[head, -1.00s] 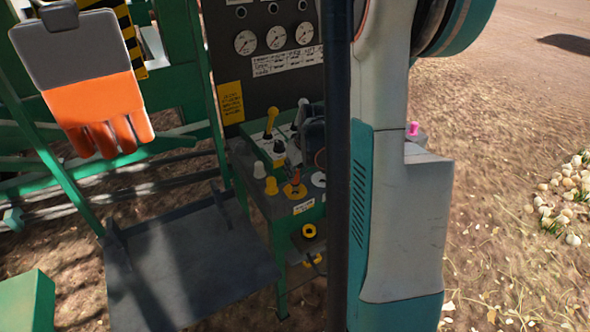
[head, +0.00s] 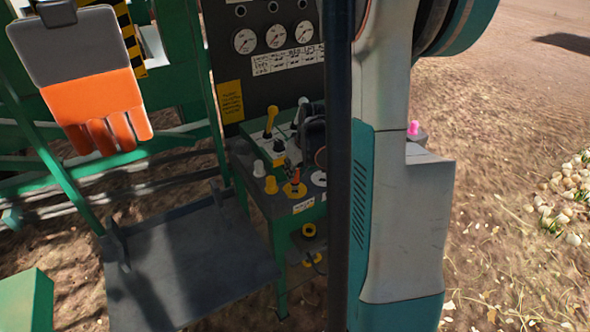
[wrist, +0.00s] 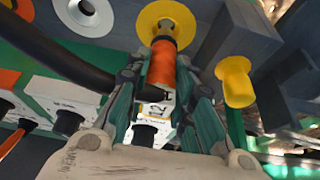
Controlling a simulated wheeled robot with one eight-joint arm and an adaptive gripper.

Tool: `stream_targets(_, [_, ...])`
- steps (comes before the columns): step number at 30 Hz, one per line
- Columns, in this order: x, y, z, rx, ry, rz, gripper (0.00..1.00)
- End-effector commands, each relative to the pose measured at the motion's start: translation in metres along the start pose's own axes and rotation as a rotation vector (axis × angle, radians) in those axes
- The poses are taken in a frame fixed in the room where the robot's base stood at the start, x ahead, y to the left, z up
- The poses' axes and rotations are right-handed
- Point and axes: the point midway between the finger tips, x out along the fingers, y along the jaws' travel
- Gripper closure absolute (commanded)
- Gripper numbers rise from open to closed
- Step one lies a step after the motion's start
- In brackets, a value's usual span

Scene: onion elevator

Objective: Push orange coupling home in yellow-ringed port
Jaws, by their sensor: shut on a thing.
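In the wrist view my gripper (wrist: 162,98) is shut on the orange coupling (wrist: 162,64), with its fingers on both sides of the coupling's rear part. The coupling's front end points into the centre of the yellow-ringed port (wrist: 188,27). A dark collar shows at the ring's opening; I cannot tell how deep the coupling sits. A black hose (wrist: 70,60) runs to the coupling from the left.
A yellow cap (wrist: 236,82) stands right of the port, and a white-ringed port (wrist: 88,10) lies to the left. Levers, including a yellow-knobbed one (head: 271,112), and gauges (head: 275,37) stand behind. A hanging orange-grey glove (head: 85,85) is at the left.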

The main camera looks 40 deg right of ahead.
Motion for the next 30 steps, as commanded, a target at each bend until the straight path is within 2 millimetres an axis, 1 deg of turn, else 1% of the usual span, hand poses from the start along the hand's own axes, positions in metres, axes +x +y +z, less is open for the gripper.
stream_targets(14, [0.0009, 0.0000, 0.0003, 0.000, 0.000, 0.000, 1.00])
stream_targets(30, [0.0102, 0.0000, 0.0041, 0.000, 0.000, 0.000, 1.00])
